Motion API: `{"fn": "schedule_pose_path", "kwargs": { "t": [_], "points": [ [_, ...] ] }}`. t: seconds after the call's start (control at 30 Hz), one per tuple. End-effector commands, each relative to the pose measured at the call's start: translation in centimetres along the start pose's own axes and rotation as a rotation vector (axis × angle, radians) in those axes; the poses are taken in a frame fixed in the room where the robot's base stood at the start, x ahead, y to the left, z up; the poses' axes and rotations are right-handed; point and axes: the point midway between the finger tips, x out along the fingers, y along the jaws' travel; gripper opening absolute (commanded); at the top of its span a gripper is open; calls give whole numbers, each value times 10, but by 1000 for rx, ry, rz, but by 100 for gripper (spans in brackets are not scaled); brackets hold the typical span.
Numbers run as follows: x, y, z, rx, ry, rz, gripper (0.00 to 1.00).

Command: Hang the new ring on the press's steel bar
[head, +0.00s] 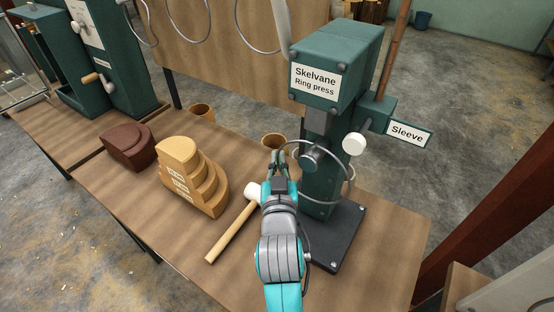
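The new ring (351,188), a thin grey metal hoop, stands in front of the green ring press (322,82). In this view it encircles the round dark end of the steel bar (313,158); how far along the bar it sits is hard to tell. My gripper (280,154) is at the ring's left side, left of the bar. Its fingers are close together and appear shut on the hoop, though the contact is small. The press stands on a dark base plate (345,235).
A mallet (231,231) lies left of my arm. A stepped wooden block (192,176), a brown block (127,146) and two wooden cups (201,111) (274,142) stand on the bench (120,200). A white knob (354,144) and "Sleeve" sign (408,132) stick out right of the bar.

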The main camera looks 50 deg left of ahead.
Motion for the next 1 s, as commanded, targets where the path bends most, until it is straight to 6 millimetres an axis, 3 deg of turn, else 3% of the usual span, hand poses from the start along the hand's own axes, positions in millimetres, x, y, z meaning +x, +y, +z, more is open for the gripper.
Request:
{"fn": "schedule_pose_path", "kwargs": {
  "t": [0.33,0.47,0.5,0.83,1.0],
  "points": [
    [0,0,0,-1,1,0,0],
    [0,0,0,0,1,0,34],
    [0,0,0,0,1,0,35],
    [-3,0,0,0,0,0,35],
    [-22,0,1,-1,0,0,35]
  ]
}}
